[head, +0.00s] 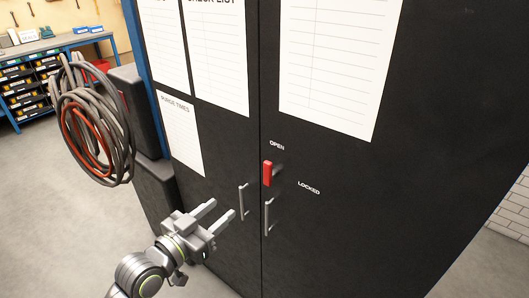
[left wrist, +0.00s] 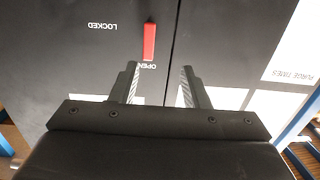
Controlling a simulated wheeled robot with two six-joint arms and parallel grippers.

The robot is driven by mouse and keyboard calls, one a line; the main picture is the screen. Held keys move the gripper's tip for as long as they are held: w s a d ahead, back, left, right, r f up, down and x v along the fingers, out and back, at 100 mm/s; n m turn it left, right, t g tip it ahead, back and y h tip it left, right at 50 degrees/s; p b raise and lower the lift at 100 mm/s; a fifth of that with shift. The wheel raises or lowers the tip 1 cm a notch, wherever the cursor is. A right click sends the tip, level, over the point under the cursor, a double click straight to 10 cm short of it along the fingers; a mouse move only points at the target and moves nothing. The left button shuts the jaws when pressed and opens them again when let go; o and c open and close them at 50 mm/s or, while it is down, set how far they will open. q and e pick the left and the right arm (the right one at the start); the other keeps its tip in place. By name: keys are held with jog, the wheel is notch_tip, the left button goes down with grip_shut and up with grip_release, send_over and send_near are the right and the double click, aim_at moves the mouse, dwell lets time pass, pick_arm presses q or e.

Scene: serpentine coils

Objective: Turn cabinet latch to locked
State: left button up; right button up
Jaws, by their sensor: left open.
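The black cabinet (head: 400,190) has a red latch (head: 267,173) on its right door, close to the seam between the doors. The latch handle stands upright, its upper end towards the OPEN label (head: 277,146). The LOCKED label (head: 309,188) is to its lower right. My left gripper (head: 222,208) is open and empty, left of and below the latch, in front of the left door. In the left wrist view the scene is upside down; the red latch (left wrist: 149,42) shows beyond the open fingers (left wrist: 160,72), apart from them. My right gripper is not in view.
Two vertical door handles (head: 243,202) (head: 267,217) sit below the latch. Paper sheets (head: 330,65) are on the doors. A coiled hose (head: 92,120) hangs at the left, before a workbench (head: 45,70) with bins. Grey floor (head: 50,220) is clear at the left.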

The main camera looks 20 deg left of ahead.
aim_at(266, 166)
pick_arm(q)
jog(key=shift+m+h, duration=0.4)
jog(key=r+p+x, duration=0.1)
jog(key=x, duration=0.4)
jog(key=r+p+x, duration=0.1)
jog(key=p+x, duration=0.1)
jog(key=x, duration=0.4)
jog(key=d+r+p+x, duration=0.1)
jog(key=r+x, duration=0.1)
jog(key=x, duration=0.3)
jog(key=shift+w+d, duration=0.2)
jog(key=shift+c, duration=0.9)
grip_shut()
